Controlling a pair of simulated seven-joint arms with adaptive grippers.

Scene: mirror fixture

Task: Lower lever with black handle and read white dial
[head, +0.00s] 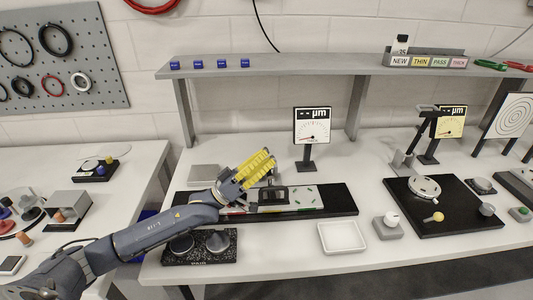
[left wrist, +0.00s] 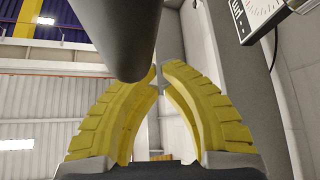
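The white dial (head: 312,125), marked "µm", stands on a dark post behind the black base plate (head: 340,198); its needle is too small to read. Part of it shows at the upper right of the left wrist view (left wrist: 262,12). My left gripper (head: 268,160) has yellow fingers raised above the plate's left part, left of the dial. Its fingertips (left wrist: 160,70) come together, apparently shut. A thick dark bar (left wrist: 120,40) crosses in front of one finger, possibly the lever handle; contact is unclear. The gripper hides that area in the head view. My right gripper is not in view.
A second, yellow dial (head: 451,122) stands at right, with a dark-handled lever (head: 425,118) beside it. A black block (head: 273,194) sits by my gripper. A white tray (head: 342,237) lies in front. A grey shelf (head: 290,67) spans the back.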

